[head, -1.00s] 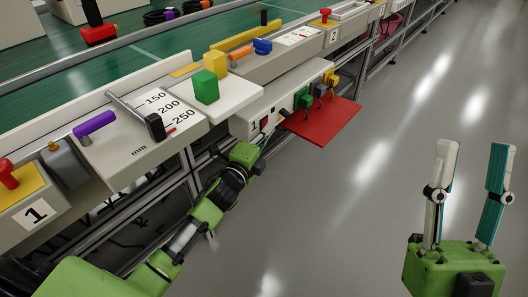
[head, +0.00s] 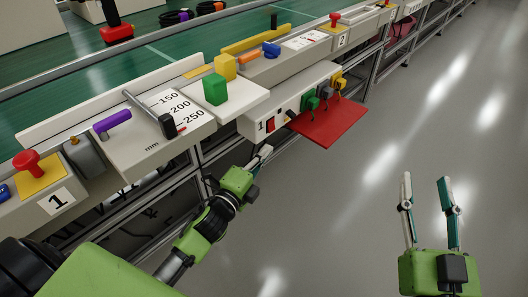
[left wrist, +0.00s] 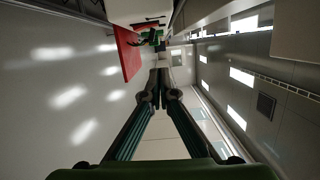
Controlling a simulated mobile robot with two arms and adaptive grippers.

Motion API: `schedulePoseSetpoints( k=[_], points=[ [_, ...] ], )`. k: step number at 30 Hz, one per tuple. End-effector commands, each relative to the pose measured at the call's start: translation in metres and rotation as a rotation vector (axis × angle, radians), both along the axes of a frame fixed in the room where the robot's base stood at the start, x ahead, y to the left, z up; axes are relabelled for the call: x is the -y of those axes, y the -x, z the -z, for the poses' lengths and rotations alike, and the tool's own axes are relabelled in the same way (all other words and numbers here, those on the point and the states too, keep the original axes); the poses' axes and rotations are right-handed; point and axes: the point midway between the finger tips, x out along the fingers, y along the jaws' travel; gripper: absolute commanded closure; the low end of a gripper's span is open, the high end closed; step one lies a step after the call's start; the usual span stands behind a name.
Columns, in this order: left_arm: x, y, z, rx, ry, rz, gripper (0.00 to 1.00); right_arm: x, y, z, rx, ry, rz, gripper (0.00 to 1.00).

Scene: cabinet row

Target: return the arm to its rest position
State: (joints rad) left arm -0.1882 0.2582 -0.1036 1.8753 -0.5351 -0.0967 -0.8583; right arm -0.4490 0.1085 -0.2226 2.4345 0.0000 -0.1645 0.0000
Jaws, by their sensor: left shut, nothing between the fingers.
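My left arm comes in from the lower left in the head view. Its gripper (head: 263,155) is low beside the front of the cabinet row, just below the white box with the red flap. Its fingers are together and hold nothing. In the left wrist view the two dark fingers converge to a closed tip (left wrist: 160,76), with open space around them. My right gripper (head: 424,180) stands at the right of the head view over bare floor, fingers pointing up, apart and empty.
The red flap (head: 328,124) juts out from the white box under green, grey and yellow plugs (head: 312,103). A green block (head: 214,90), a purple handle (head: 112,123) and a red button (head: 27,160) are on the cabinet tops. The floor (head: 340,230) to the right is clear.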

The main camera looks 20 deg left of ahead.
Motion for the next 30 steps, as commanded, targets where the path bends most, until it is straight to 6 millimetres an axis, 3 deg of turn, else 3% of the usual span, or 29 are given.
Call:
schedulePoseSetpoints(
  k=[20,23,30],
  points=[
    [0.003,0.007,-0.003,0.000,0.034,0.005,1.00,0.000,-0.001,0.005,-0.022,0.006,0.001,0.60],
    [0.020,0.018,-0.017,0.000,0.195,0.028,1.00,0.000,-0.001,0.005,-0.022,0.006,0.001,0.60],
    [0.069,0.062,-0.078,-0.033,0.843,0.129,1.00,0.000,-0.001,0.005,-0.022,0.006,0.001,0.60]
  ],
)
